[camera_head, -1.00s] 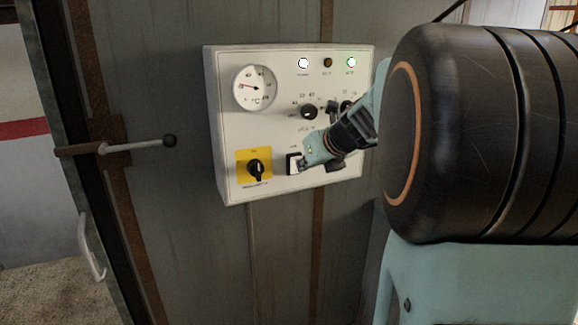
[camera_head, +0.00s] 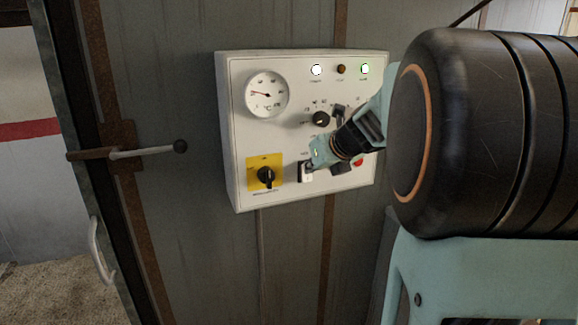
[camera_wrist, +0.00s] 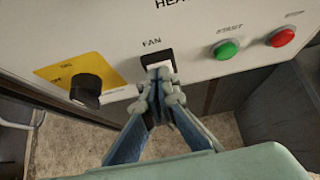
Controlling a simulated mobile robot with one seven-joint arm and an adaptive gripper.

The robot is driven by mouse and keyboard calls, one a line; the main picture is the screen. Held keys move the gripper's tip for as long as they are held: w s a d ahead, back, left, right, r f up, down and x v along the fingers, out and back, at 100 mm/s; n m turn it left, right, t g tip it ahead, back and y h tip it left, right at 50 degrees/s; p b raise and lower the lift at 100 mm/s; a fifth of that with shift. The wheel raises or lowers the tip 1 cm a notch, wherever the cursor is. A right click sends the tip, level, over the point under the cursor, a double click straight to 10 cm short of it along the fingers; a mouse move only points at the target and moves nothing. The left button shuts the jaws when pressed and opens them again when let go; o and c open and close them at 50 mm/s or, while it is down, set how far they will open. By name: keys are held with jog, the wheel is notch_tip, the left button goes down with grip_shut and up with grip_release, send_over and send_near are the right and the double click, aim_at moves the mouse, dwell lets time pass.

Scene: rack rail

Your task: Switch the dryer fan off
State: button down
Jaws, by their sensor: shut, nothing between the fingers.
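The white control panel (camera_head: 285,170) is on the grey wall. Its fan switch (camera_wrist: 157,60), a dark rocker labelled FAN, is in the wrist view, directly beyond my fingertips, which hide its lower part. In the head view the fan switch (camera_head: 306,172) is right of the yellow plate. My gripper (camera_wrist: 160,76) is shut and empty, its tips at the switch's lower part; I cannot tell whether they touch it. In the head view my gripper (camera_head: 314,162) is at the lower middle of the panel.
The black rotary knob (camera_wrist: 88,88) on its yellow plate is left of the switch. The green start button (camera_wrist: 226,49) and red stop button (camera_wrist: 282,37) are to its right. A dial gauge (camera_head: 266,94) and lamps are higher. A door handle (camera_head: 150,151) juts out at left.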

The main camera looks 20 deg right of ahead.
jog(key=shift+r+p, duration=0.8)
jog(key=shift+p, duration=0.15)
jog(key=shift+s, duration=0.1)
